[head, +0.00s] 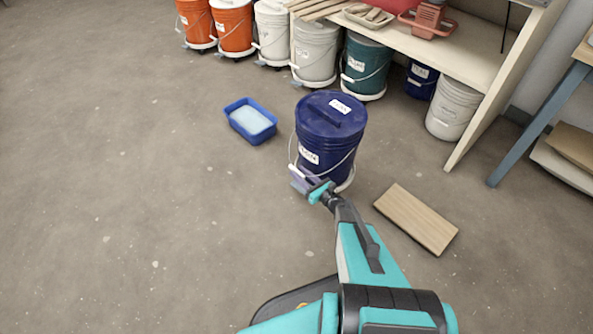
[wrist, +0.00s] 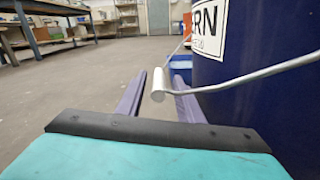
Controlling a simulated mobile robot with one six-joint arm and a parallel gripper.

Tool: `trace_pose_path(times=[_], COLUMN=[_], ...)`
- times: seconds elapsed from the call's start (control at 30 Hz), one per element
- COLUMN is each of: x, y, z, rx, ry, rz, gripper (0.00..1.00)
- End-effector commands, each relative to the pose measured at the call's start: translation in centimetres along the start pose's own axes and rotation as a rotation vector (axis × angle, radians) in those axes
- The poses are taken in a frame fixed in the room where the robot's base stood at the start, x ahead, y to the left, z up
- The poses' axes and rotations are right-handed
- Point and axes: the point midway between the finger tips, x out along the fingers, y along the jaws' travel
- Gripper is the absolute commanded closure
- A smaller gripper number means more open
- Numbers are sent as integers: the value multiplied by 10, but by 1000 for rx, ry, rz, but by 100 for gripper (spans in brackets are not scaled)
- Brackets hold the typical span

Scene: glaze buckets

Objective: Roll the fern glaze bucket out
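The fern glaze bucket (head: 322,165) is dark blue with a lid and white labels. It stands upright on the open floor, apart from the row of buckets, with a white base (head: 347,183) showing under it. In the wrist view the bucket (wrist: 270,95) fills the right side, its label (wrist: 209,28) reading "ERN" in part. Its wire handle hangs down with a white grip (wrist: 158,86). My gripper (head: 308,181) is at the bucket's front left. In the wrist view its purple fingers (wrist: 159,88) are apart, with the white grip between them; I see no closed contact.
A blue tub (head: 236,113) lies left of the bucket and a wooden board (head: 416,219) lies to its right. Behind, orange, white, teal and blue buckets line the bench (head: 440,50). The floor at left and front is clear.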

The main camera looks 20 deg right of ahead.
Motion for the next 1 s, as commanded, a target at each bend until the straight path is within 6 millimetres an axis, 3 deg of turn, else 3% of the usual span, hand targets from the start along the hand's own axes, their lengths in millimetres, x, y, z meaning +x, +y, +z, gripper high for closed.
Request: trace_pose_path(times=[0.6, 1.0], x=[-90, -108], y=[0, 0], z=[3, 2], rx=[-1, -1], ry=[-3, -4], rz=[-2, 0], gripper=[67, 67])
